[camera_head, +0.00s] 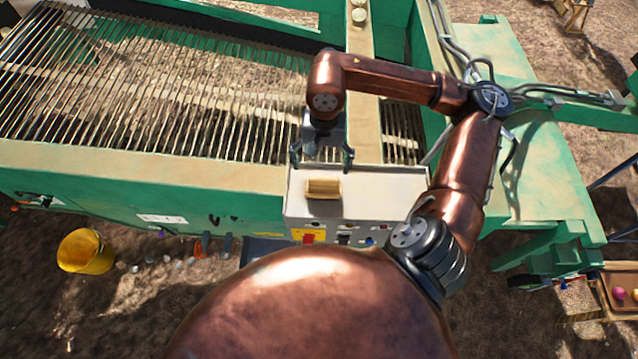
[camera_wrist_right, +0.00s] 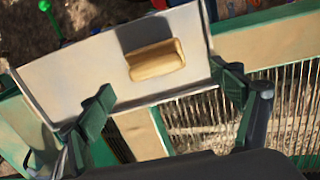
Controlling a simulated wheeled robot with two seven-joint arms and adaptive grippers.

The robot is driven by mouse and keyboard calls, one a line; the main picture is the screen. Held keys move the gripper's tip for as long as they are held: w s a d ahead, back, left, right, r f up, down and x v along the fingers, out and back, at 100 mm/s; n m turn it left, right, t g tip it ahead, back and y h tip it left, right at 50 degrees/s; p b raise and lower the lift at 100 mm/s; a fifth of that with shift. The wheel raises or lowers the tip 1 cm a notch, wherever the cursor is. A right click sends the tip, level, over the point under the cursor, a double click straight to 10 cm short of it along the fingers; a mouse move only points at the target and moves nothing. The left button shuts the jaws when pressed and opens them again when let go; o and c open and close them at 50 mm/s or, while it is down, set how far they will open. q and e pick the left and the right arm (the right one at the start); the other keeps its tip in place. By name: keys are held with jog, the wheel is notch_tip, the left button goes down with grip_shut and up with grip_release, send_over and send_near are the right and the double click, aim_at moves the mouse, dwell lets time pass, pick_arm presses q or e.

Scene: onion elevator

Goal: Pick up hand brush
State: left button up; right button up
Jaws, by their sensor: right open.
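The hand brush (camera_head: 323,188) shows as a small tan wooden block. It lies on the pale top of the control box (camera_head: 375,185). In the right wrist view the brush (camera_wrist_right: 156,60) lies on the same pale top, beyond the gap between my fingers. My right gripper (camera_head: 321,156) is open and empty, behind the brush near the back edge of the box top. Its green fingers (camera_wrist_right: 168,98) stand wide apart in the wrist view and do not touch the brush. Bristles are not visible. My left gripper is not in view.
The green machine's bar grate (camera_head: 180,90) spreads left of my arm. Red and yellow switches (camera_head: 309,236) sit on the box's front face. A yellow bucket (camera_head: 86,251) stands on the ground at left. A wooden crate (camera_head: 622,290) is at far right. The box top around the brush is clear.

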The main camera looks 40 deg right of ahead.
aim_at(324, 177)
jog(key=shift+d+h, duration=0.25)
jog(key=shift+h, duration=0.05)
jog(key=shift+d+f, duration=0.1)
jog(key=shift+f, duration=0.25)
jog(key=shift+f+p, duration=0.4)
jog(key=shift+f, duration=0.5)
notch_tip(324, 177, down, 4)
jog(key=shift+s+d+f+p, duration=0.1)
jog(key=shift+d+f+p, duration=0.05)
jog(key=shift+p, duration=0.85)
jog(key=shift+f, duration=0.4)
jog(key=shift+c, duration=0.3)
jog(key=c, duration=1.9)
jog(key=shift+c, duration=0.2)
